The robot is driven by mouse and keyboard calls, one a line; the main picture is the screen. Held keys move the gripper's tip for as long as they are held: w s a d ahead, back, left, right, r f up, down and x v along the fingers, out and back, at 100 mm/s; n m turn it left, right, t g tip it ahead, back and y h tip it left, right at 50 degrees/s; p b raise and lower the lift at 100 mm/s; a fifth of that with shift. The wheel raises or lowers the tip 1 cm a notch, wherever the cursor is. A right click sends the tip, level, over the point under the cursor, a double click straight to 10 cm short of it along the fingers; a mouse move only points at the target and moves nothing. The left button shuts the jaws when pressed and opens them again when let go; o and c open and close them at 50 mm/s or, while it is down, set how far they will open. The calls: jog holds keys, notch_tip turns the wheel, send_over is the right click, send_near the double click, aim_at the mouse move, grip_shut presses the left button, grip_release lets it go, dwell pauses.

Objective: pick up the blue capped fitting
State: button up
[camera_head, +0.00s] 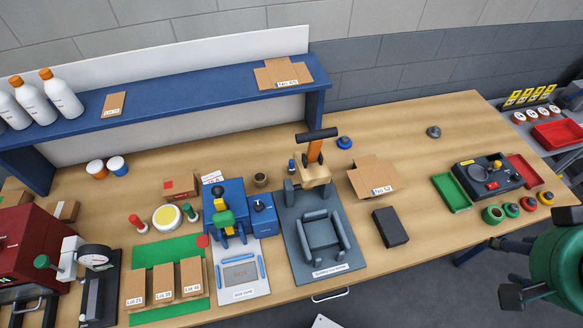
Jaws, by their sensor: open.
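A small round blue fitting with a darker top (344,142) sits upright on the wooden bench, behind the flattened carton marked No 52. It best matches the blue capped fitting, though its details are small. My gripper (507,270) is at the lower right, beyond the bench's front edge. Its dark fingers are apart with nothing seen between them, and the green arm part behind them is cut off by the picture's right edge. The gripper is far from the blue fitting, to its right and nearer the camera.
The wooden bench (415,155) is clear around the fitting's right side. A press with an orange post (315,150) stands close on its left.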

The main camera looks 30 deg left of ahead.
jog(key=w+a+g+y+p, duration=0.1)
jog(key=w+a, duration=0.5)
jog(key=w, duration=0.3)
jog(key=w+a+p, duration=0.1)
jog(key=w+a, duration=0.4)
jog(key=w, duration=0.4)
jog(key=w+a+f+p, duration=0.1)
jog(key=w+a+f, duration=0.25)
jog(key=a, duration=0.25)
jog(key=w+a+f+g, duration=0.1)
jog(key=w+a+f, duration=0.25)
jog(key=a, duration=0.25)
jog(key=w+a+f+p, duration=0.1)
jog(key=w+a+f, duration=0.2)
jog(key=w+a, duration=0.25)
jog(key=w+a+f, duration=0.2)
jog(key=a+f, duration=0.8)
jog(key=a, duration=0.2)
jog(key=g+p, duration=0.2)
jog(key=g, duration=0.1)
send_near(291, 160)
jog(key=shift+m+h, duration=0.3)
jog(key=shift+h, duration=0.1)
jog(key=f, duration=0.3)
jog(key=w+f, duration=0.1)
jog(key=f, duration=0.1)
jog(key=shift+a+f, duration=0.2)
jog(key=shift+a, duration=0.1)
jog(key=shift+s+g, duration=0.3)
